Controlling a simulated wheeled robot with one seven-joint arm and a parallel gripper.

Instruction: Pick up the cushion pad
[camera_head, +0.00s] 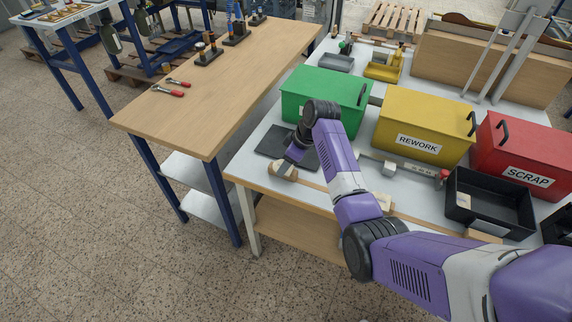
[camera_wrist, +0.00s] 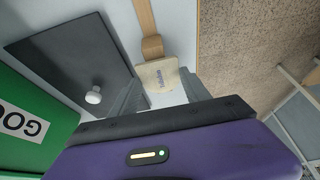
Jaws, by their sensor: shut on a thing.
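The cushion pad (camera_wrist: 158,76) is a small beige block with dark lettering in the wrist view. It sits between the two fingers of my gripper (camera_wrist: 160,88), which is shut on it. In the head view my gripper (camera_head: 290,160) points down at the front left corner of the white worktable, and the beige pad (camera_head: 281,171) shows just below it. The fingers partly hide the pad's sides, and I cannot tell whether it touches the table.
A dark flat plate (camera_wrist: 70,55) with a white knob (camera_wrist: 93,96) lies beside the gripper. Behind stand green (camera_head: 318,99), yellow (camera_head: 405,140) and red (camera_head: 505,150) boxes. A black tray (camera_head: 480,215) is at the right. A wooden bench (camera_head: 225,75) stands left.

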